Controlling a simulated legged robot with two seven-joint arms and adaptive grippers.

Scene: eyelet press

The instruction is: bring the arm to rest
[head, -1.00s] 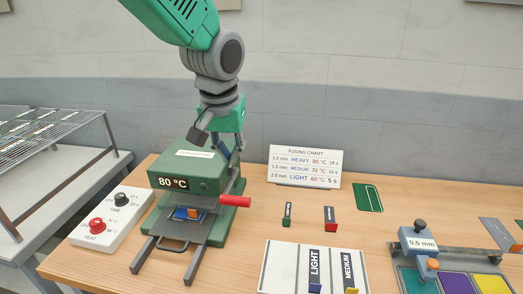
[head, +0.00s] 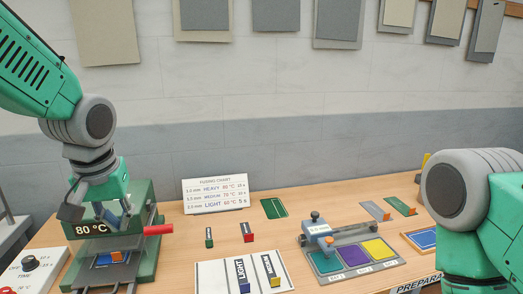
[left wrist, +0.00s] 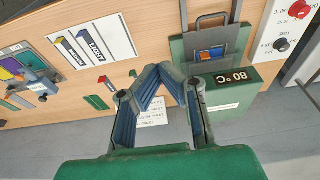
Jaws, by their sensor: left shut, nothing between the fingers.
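My left gripper (head: 113,222) hangs pointing down at the green press (head: 147,262), in front of part of its top in the head view. In the left wrist view its two fingers (left wrist: 157,72) meet at the tips with nothing between them. The press (left wrist: 262,92) reads 80 °C, and a blue and orange piece (head: 110,258) lies in its open front. The piece also shows in the left wrist view (left wrist: 212,53). My right arm (head: 470,200) shows at the right edge of the head view; its gripper is out of frame.
A red handle (head: 158,230) sticks out from the press. A control box (head: 35,270) stands left of it. The fusing chart (head: 215,194), a LIGHT/MEDIUM board (head: 215,275) and a gauge with coloured pads (head: 355,252) stand to the right.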

